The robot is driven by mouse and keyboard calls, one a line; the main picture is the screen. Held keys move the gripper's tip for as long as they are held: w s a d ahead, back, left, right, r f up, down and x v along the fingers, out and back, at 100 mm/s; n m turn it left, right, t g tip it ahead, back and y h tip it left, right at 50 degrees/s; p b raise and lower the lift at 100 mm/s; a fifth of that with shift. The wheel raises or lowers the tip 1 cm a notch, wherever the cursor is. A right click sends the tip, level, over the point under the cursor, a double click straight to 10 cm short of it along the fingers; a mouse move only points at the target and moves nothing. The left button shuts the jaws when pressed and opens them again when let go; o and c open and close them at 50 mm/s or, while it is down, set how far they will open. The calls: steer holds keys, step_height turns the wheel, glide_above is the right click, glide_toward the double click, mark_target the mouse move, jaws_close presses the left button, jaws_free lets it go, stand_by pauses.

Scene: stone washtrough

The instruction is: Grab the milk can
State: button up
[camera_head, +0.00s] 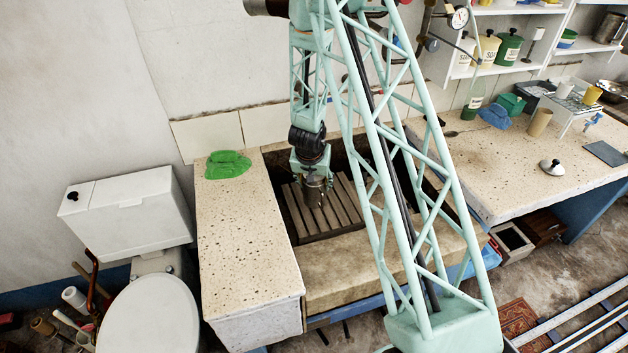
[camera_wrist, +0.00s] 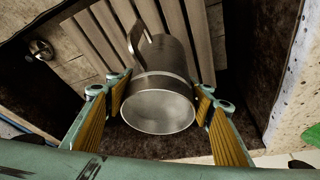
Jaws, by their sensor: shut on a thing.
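The milk can is a grey metal cylinder with a handle; in the wrist view the milk can (camera_wrist: 162,58) lies between the yellow-padded fingers, its round pale end facing the camera. My gripper (camera_wrist: 161,88) is shut on it, with a finger on each side. In the head view my gripper (camera_head: 311,174) reaches down into the stone trough (camera_head: 375,265), and the can (camera_head: 315,191) shows small and dark below it, over the wooden slatted rack (camera_head: 340,212). I cannot tell whether the can touches the slats.
A speckled counter (camera_head: 240,255) with a green cloth (camera_head: 228,164) stands left of the trough. Another counter (camera_head: 500,165) with jars and cups is on the right. A white toilet (camera_head: 150,310) stands at the far left. In the wrist view a dark trough wall lies close on the right.

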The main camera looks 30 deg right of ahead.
steer(key=s+a+r, duration=0.1)
steer(key=s+a, duration=0.3)
steer(key=s, duration=0.6)
steer(key=shift+a+b, duration=0.2)
steer(key=shift+b, duration=0.2)
steer(key=shift+r, duration=0.1)
